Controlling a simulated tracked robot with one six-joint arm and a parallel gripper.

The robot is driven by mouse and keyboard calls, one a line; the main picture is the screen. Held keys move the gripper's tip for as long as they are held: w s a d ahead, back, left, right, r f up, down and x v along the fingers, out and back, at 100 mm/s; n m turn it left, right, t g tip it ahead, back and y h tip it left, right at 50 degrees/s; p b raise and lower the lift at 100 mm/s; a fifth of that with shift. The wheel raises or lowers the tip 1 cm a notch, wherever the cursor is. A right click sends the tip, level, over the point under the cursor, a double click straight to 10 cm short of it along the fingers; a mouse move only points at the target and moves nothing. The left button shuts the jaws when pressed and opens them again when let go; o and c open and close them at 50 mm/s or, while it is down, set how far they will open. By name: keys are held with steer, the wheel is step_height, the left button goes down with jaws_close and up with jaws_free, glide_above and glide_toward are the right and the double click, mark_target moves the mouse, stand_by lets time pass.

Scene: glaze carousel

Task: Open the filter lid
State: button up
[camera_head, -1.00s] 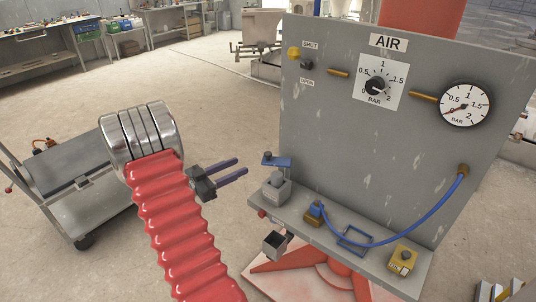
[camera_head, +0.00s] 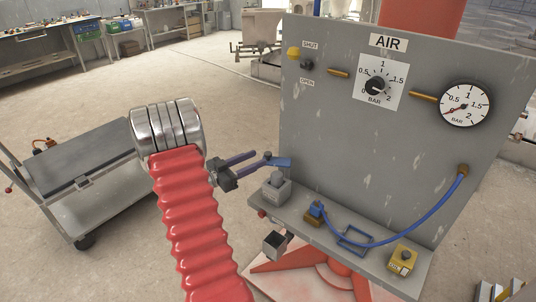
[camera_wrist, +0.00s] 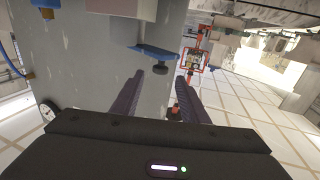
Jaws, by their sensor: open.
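A small grey filter body (camera_head: 276,188) stands at the left end of the panel's ledge. A flat blue plate, which looks like the filter lid (camera_head: 282,162), sits above it. The blue lid also shows in the wrist view (camera_wrist: 155,52). My gripper (camera_head: 262,157) is open, its two dark fingers pointing right at the lid's left end. In the wrist view, the lid lies just beyond the fingertips (camera_wrist: 170,74). Whether a finger touches the lid or its small dark knob, I cannot tell. The lid's left end is partly hidden by the fingers.
The grey AIR panel (camera_head: 340,130) rises behind the ledge. A blue hose (camera_head: 385,244), a blue frame (camera_head: 353,240) and a yellow block (camera_head: 402,259) are on the ledge to the right. A grey trolley (camera_head: 80,180) stands left. The floor between is clear.

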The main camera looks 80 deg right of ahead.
mark_target(265, 154)
steer(key=x, duration=0.6)
steer(key=shift+s+d, duration=0.1)
steer(key=shift+d, duration=0.1)
jaws_close()
stand_by(0.3)
